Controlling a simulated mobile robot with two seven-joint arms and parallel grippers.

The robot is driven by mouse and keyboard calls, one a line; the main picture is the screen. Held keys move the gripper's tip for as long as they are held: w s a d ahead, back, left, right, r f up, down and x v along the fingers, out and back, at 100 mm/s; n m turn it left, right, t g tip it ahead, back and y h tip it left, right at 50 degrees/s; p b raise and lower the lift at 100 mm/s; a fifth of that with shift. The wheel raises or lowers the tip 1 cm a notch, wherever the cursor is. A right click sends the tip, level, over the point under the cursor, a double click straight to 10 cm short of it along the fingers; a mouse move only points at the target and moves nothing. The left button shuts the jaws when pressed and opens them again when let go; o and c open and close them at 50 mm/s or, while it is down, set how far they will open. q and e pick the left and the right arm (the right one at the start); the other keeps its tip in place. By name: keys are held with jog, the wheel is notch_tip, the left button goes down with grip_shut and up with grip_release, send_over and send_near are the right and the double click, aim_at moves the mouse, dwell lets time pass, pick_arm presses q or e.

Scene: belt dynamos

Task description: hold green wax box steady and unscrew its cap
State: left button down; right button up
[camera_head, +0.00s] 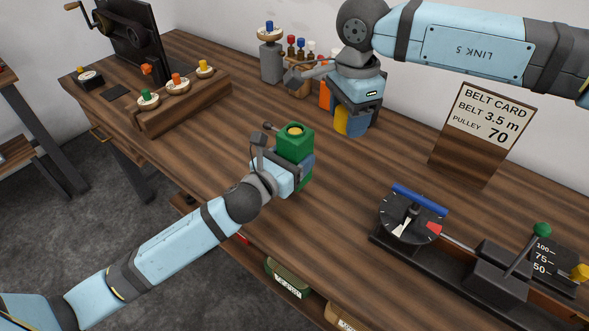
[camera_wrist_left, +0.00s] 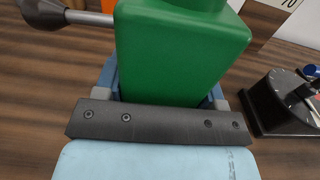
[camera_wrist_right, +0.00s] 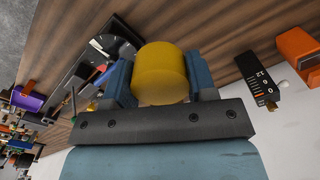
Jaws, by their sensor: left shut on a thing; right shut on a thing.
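The green wax box (camera_head: 294,149) stands upright in my left gripper (camera_head: 302,166), near the middle of the table. The gripper is shut on the box's sides; in the left wrist view the green box (camera_wrist_left: 180,55) fills the space between the fingers. A round yellow face ringed by green shows on the box's top. My right gripper (camera_head: 355,118) points down, behind and to the right of the box, apart from it. It is shut on a yellow cylinder (camera_wrist_right: 161,73), apparently the cap. Whether this cylinder touches the table is unclear.
A dial device (camera_head: 410,217) with a blue bar and a lever stands at the right. A belt card (camera_head: 484,130) stands behind it. A wooden rack (camera_head: 182,105) with coloured knobs is at the left. An orange object (camera_head: 325,96) is partly hidden behind my right gripper.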

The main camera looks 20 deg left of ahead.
pick_arm(q)
jog(key=shift+f+b, duration=0.3)
jog(key=shift+f, duration=1.55)
jog(key=shift+f, duration=0.2)
jog(key=shift+c, duration=1)
grip_release()
